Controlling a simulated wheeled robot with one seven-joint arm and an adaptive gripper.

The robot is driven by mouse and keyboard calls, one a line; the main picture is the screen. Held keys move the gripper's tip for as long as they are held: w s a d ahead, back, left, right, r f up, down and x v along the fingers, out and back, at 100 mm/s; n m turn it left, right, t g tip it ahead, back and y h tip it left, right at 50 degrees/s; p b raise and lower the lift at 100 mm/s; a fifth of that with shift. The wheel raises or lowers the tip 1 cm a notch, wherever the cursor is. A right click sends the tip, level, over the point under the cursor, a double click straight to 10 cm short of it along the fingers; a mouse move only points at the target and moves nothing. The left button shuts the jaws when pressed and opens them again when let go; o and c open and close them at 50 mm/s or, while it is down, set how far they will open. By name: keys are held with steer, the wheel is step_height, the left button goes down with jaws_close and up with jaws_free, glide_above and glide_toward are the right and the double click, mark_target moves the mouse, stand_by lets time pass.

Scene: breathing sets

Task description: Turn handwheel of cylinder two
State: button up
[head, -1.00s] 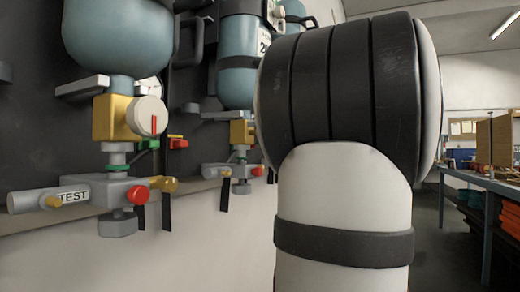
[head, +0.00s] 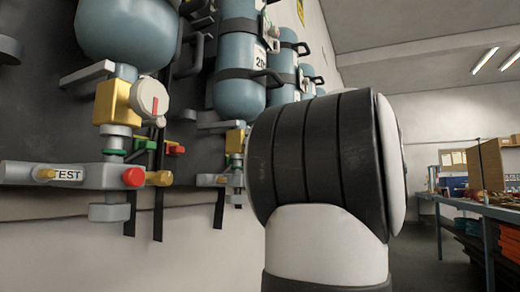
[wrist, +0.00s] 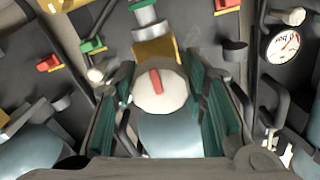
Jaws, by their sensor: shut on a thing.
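In the wrist view, my gripper (wrist: 162,78) has its two teal-padded fingers on either side of a round white handwheel (wrist: 148,97) with a red stripe, and is shut on it. The stripe is slightly tilted. A yellow valve body (wrist: 155,48) is behind the wheel, and a blue cylinder (wrist: 185,135) shows below it. In the head view, a second blue cylinder (head: 240,55) has a label that seems to start with 2. My arm hides its handwheel and my gripper there. The near cylinder (head: 128,35) has its own handwheel (head: 151,97), free of my gripper.
A grey test fitting (head: 95,174) with a red knob (head: 133,177) juts out below the near valve. Handles and brackets stick out beside the cylinders. A pressure gauge (wrist: 282,44) is at upper right in the wrist view. A workbench (head: 470,210) stands at the right.

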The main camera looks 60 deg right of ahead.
stand_by(0.5)
steer(key=o, duration=1.2)
steer(key=s, duration=0.8)
steer(key=s+d, duration=0.1)
steer(key=s, duration=0.3)
steer(key=shift+w+a, duration=0.1)
steer(key=shift+w, duration=0.05)
